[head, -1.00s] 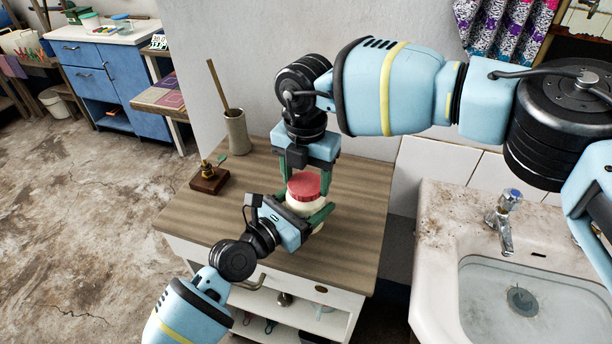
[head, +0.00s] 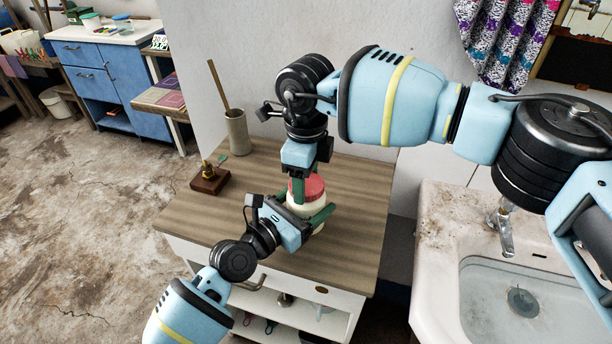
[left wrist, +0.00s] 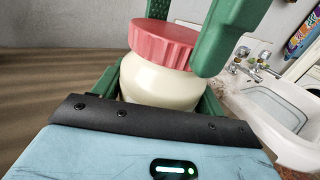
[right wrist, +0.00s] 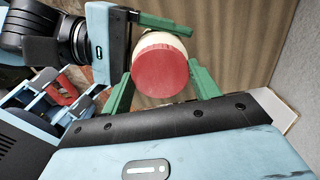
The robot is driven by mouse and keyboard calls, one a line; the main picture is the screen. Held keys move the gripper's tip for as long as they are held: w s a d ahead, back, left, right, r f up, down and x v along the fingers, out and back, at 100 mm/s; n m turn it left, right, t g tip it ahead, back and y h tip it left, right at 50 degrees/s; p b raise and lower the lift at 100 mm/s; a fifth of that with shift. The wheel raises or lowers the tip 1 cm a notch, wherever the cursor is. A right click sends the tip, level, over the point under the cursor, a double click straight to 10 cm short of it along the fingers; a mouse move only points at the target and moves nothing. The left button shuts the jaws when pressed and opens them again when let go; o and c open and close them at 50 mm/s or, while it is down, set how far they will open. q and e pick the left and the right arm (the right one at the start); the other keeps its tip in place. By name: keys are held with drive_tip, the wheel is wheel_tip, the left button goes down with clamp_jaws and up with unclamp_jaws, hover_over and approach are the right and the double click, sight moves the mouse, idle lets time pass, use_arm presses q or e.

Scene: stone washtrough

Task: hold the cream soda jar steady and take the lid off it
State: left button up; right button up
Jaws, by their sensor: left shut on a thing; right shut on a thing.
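The cream soda jar (head: 297,212) has a cream body and a ribbed red lid (head: 314,188). It stands upright on the wooden cabinet top. In the left wrist view the jar body (left wrist: 160,84) sits between the green fingers, with the red lid (left wrist: 163,42) seated on top. My left gripper (head: 308,214) is shut around the jar body from the front left. My right gripper (head: 305,190) is shut on the lid from above and behind. In the right wrist view the lid (right wrist: 160,70) lies between its green fingers. The jar's base is partly hidden.
A stone-coloured pot with a stick (head: 237,132) and a small wooden block with a brass piece (head: 209,179) stand at the left of the cabinet top (head: 190,222). A white washbasin (head: 440,240) with a tap is to the right. The wall is close behind.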

drive_tip(key=n, duration=1.1)
drive_tip(key=shift+s, duration=0.1)
drive_tip(key=n, duration=0.6)
drive_tip(key=shift+n, duration=0.3)
drive_tip(key=n, duration=0.5)
drive_tip(key=shift+r, duration=0.1)
drive_tip(key=shift+r, duration=0.3)
drive_tip(key=shift+r, duration=0.8)
